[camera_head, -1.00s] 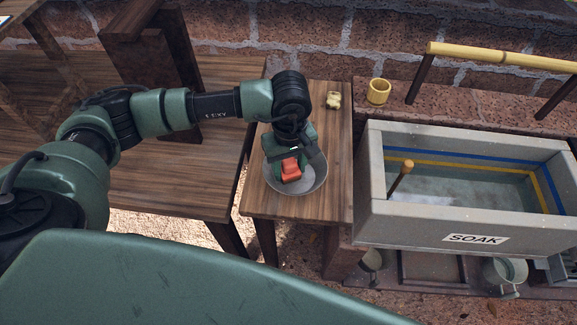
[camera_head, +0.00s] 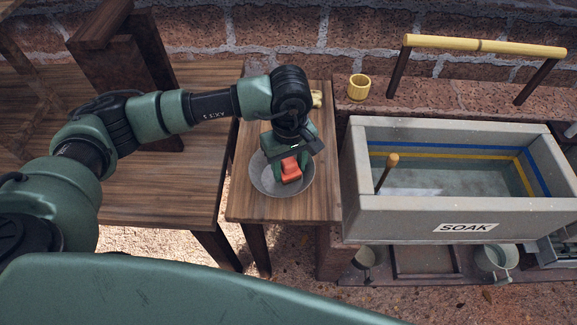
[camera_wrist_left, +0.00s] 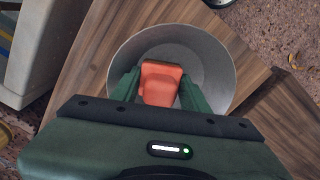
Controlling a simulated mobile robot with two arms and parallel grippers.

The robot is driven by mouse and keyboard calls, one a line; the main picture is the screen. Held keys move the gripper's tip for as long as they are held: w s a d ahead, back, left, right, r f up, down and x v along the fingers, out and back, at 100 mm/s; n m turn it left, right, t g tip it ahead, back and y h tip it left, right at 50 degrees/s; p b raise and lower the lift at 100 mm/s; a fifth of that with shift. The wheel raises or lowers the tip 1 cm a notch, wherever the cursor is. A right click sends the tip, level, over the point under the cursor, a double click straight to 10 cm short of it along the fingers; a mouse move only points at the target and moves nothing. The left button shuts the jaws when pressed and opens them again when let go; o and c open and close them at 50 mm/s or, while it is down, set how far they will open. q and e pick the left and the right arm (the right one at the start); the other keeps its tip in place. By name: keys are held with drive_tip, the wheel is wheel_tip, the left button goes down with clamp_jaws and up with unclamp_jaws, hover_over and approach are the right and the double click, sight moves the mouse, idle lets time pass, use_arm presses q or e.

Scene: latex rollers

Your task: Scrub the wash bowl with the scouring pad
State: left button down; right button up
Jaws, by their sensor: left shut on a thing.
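The wash bowl (camera_head: 263,184) is a grey, round, shallow bowl on a small wooden table. It also fills the upper middle of the left wrist view (camera_wrist_left: 217,62). My left gripper (camera_head: 290,173) reaches down over the bowl from the back. Its green fingers (camera_wrist_left: 160,88) are shut on an orange-red block, which I take as the scouring pad (camera_wrist_left: 162,78); it also shows in the head view (camera_head: 290,168). The pad is within the bowl's outline. Its underside is hidden, so I cannot tell if it touches the bowl. My right gripper is not in view.
The small wooden table (camera_head: 240,207) has some bare wood around the bowl. To its right stands a grey trough marked SOAK (camera_head: 400,220) with water and a wooden-handled tool (camera_head: 388,170). A yellow cup (camera_head: 359,86) stands on the brick ledge. A small yellowish thing (camera_head: 317,98) is partly hidden behind my arm.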

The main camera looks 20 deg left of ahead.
use_arm(q)
drive_tip(key=shift+r+p, duration=1.3)
drive_tip(key=shift+r, duration=2.25)
